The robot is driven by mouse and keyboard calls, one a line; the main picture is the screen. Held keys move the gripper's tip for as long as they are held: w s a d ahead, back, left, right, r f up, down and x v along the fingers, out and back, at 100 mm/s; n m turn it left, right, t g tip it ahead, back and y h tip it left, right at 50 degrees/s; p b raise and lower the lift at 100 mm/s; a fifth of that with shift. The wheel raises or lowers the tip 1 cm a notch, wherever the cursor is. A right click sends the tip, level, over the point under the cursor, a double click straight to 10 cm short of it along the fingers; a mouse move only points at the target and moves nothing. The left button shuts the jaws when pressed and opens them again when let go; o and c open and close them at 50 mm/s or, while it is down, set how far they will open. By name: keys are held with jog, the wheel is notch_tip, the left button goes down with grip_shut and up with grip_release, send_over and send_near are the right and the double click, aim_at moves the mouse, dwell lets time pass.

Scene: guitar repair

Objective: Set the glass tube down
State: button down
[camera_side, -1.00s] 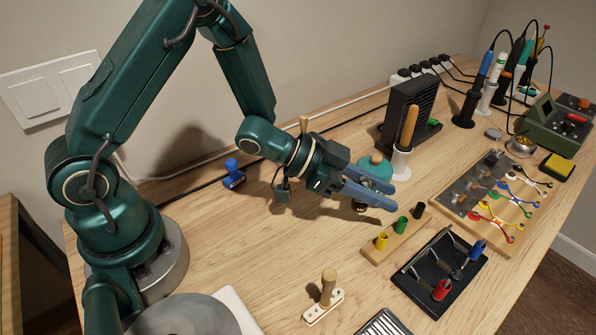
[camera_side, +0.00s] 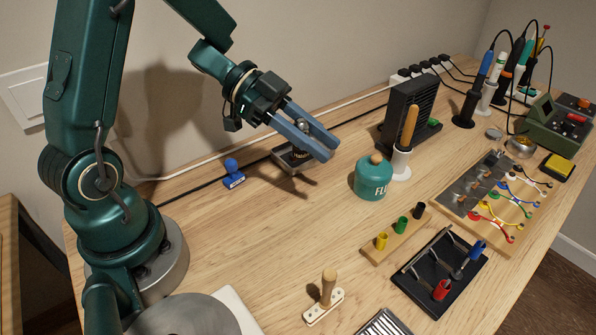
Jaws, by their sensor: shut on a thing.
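My gripper (camera_side: 322,144) is at the upper middle of the side view, its long blue-grey fingers pointing down to the right. It is shut on the glass tube (camera_side: 297,153), which is mostly hidden by the fingers. A dark lower part of it shows just under them. A small grey tray (camera_side: 290,168) lies below, near the back of the bench, and the tube is over it or in it. I cannot tell whether the tube touches the tray.
A teal flux pot (camera_side: 373,181) with a wooden knob stands to the right of the tray. A blue stamp-like thing (camera_side: 233,175) is to the left. A black slatted box (camera_side: 408,113) stands beyond the pot.

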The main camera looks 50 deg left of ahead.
jog(key=s+m+g+h, duration=0.1)
jog(key=s+m+g, duration=0.45)
jog(key=s, duration=0.25)
send_over(321, 302)
jog(key=a, duration=0.4)
jog(key=shift+g, duration=0.45)
notch_tip(321, 302, down, 8)
jog(key=shift+w+d+r, duration=0.1)
jog(key=shift+w+r, duration=0.05)
jog(key=shift+r, duration=0.1)
jog(key=shift+d+f, duration=0.2)
jog(key=shift+f, duration=1.9)
jog(key=shift+f, duration=0.1)
jog(key=c, duration=0.6)
grip_release()
